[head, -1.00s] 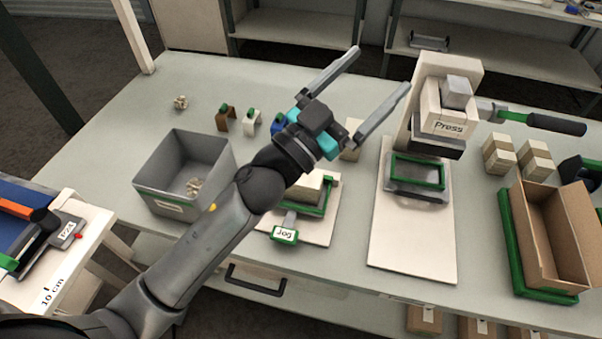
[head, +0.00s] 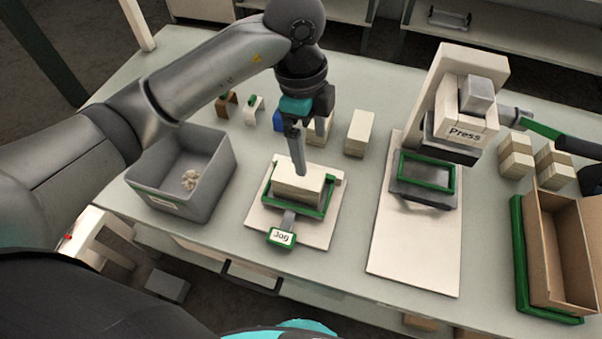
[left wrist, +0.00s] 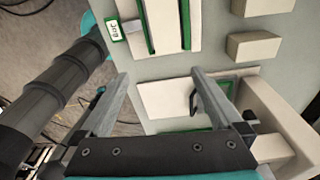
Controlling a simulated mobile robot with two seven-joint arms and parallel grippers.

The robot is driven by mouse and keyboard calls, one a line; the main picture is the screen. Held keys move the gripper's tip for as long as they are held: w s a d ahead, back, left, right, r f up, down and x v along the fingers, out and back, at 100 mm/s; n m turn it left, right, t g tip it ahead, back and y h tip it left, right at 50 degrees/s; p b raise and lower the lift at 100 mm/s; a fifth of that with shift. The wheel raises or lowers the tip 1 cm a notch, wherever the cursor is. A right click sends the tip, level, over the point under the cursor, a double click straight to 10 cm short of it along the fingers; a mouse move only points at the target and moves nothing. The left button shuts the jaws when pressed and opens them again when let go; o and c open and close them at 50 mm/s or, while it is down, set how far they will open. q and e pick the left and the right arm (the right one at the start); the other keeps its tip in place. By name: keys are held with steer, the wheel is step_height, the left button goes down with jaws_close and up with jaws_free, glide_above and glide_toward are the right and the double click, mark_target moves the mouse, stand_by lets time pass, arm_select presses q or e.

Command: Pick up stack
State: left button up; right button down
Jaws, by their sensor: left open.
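A cream paper stack (head: 297,186) lies in the green-edged jogger tray (head: 318,213), whose handle is labelled "Jog" (head: 282,238). My left gripper (head: 303,160) points down over the back of this stack. Its near finger overlaps the stack in the picture; I cannot tell whether it touches. The far finger is partly hidden. In the left wrist view the gripper (left wrist: 160,76) is open with nothing between its fingers, and the jogger's green rails (left wrist: 186,25) show at the top. More cream stacks stand behind (head: 360,132), one partly hidden by the gripper.
A grey bin (head: 215,185) with crumpled scraps stands left of the jogger. The press (head: 466,125), with a green frame on its plate, stands right. An open cardboard box (head: 540,250) is at the far right. Small brown and white holders stand behind the bin.

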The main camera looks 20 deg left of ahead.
arm_select(q)
steer(key=a+y, duration=0.1)
steer(key=a, duration=0.1)
steer(key=n, duration=0.1)
glide_toward(298, 177)
step_height(298, 177, down, 6)
steer(key=shift+s+d+r, duration=0.15)
steer(key=shift+s+r, duration=0.05)
steer(key=shift+w+f, duration=0.2)
steer(key=shift+f, duration=1.15)
steer(key=shift+w+f, duration=0.15)
steer(key=shift+f, duration=1.2)
steer(key=shift+r, duration=0.1)
jaws_close()
